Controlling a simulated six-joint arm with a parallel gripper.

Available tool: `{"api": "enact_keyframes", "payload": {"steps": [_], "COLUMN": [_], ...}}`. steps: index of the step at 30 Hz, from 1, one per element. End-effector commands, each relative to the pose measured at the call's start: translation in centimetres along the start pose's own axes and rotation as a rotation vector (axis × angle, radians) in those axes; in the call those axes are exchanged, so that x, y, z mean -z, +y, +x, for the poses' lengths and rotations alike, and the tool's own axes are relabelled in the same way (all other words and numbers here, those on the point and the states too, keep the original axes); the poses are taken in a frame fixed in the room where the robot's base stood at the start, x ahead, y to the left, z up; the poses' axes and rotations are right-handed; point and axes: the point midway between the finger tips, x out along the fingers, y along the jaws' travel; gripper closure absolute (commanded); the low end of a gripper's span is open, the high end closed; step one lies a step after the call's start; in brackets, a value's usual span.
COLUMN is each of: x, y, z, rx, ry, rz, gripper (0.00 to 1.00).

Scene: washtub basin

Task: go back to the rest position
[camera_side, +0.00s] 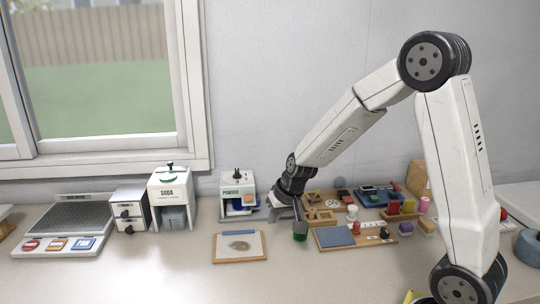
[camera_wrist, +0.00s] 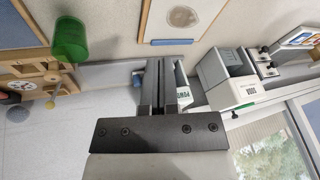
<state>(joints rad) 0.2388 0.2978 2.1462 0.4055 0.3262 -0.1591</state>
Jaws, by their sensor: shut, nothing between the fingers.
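My gripper (camera_side: 279,212) hangs above the back of the counter, in front of the POWDER dispenser (camera_side: 238,185) and slightly to its right. In the wrist view my gripper (camera_wrist: 167,63) shows its two long grey fingers side by side, shut and empty. My arm reaches left and down from its base at the right. A green cup (camera_side: 300,231) is just right of and below my gripper; it also shows at the upper left of the wrist view (camera_wrist: 70,40). The gripper partly hides the wooden pieces behind it.
A clipboard (camera_side: 240,247) lies on the counter at front middle. The SODA dispenser (camera_side: 171,186), a small drawer box (camera_side: 129,210) and a scale-like tray (camera_side: 67,225) stand left. Wooden boards with small items, including a blue pad (camera_side: 334,237), crowd the right. The front left counter is clear.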

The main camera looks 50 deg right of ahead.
Motion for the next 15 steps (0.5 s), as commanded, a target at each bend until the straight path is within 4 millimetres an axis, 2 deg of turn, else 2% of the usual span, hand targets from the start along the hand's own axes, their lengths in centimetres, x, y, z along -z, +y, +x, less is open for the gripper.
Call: {"api": "enact_keyframes", "payload": {"steps": [1, 3, 9, 12, 15], "x": [-2.1, -4.8, -11.6, -13.8, -15.2], "y": [-0.8, -1.4, -2.0, -1.8, -1.6], "z": [-0.7, -1.4, -3.1, -3.7, -4.0], "rx": [-0.006, -0.017, -0.049, -0.061, -0.068], "ry": [-0.024, -0.056, -0.13, -0.152, -0.166], "rz": [-0.057, -0.13, -0.321, -0.386, -0.426], "gripper": [1.0, 1.0, 1.0, 1.0, 1.0]}}
